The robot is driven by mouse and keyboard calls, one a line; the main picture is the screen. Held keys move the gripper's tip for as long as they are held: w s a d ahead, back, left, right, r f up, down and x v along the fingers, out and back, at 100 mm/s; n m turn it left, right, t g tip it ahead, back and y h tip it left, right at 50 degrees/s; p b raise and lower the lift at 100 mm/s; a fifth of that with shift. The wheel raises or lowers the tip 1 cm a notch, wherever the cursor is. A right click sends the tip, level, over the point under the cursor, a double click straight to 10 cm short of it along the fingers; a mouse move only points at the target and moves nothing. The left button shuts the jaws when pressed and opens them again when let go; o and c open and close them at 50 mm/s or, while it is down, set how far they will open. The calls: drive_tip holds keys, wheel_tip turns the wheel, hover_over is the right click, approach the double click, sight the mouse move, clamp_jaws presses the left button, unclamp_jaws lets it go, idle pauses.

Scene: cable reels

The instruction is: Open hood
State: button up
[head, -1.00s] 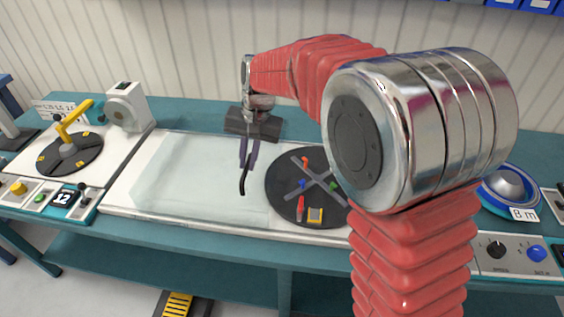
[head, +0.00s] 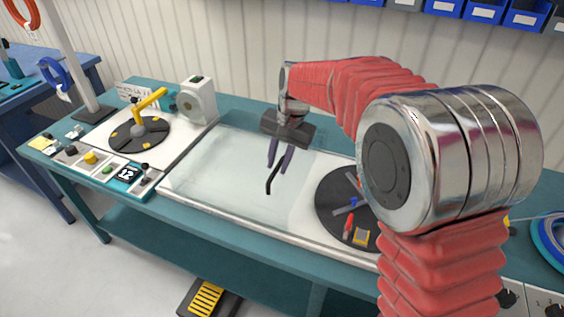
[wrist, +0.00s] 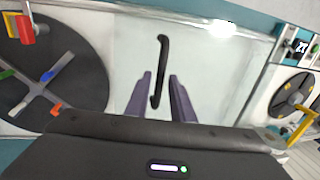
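The hood (head: 215,165) is a clear, flat-looking cover over the middle of the bench, and it appears closed. Its black bar handle (head: 271,183) shows in the head view below my fingers. My gripper (head: 278,164) points down at the handle, with its two purple-grey fingers apart. In the wrist view, the handle (wrist: 162,62) reaches in between the fingertips of my gripper (wrist: 160,80), with a visible gap on each side. The clear hood (wrist: 210,75) fills the area around it. I cannot tell whether a finger touches the hood.
A dark disc (head: 332,215) with a grey cross and coloured pieces lies right of the hood. On the left are a black turntable (head: 125,138) with a yellow arm, a white machine (head: 197,103) and a control panel (head: 108,169). A yellow-topped pedal (head: 206,298) is on the floor.

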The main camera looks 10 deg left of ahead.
drive_tip(key=shift+o, duration=0.9)
drive_tip(key=shift+w+r, duration=0.1)
drive_tip(key=shift+d+r, duration=0.1)
drive_tip(key=shift+r, duration=0.2)
wheel_tip(320, 180, up, 13)
drive_tip(key=d, duration=0.2)
drive_tip(key=shift+s+d+f, duration=0.15)
drive_tip(key=shift+s+d, duration=0.1)
drive_tip(key=shift+s, duration=0.1)
drive_tip(key=shift+w, duration=0.1)
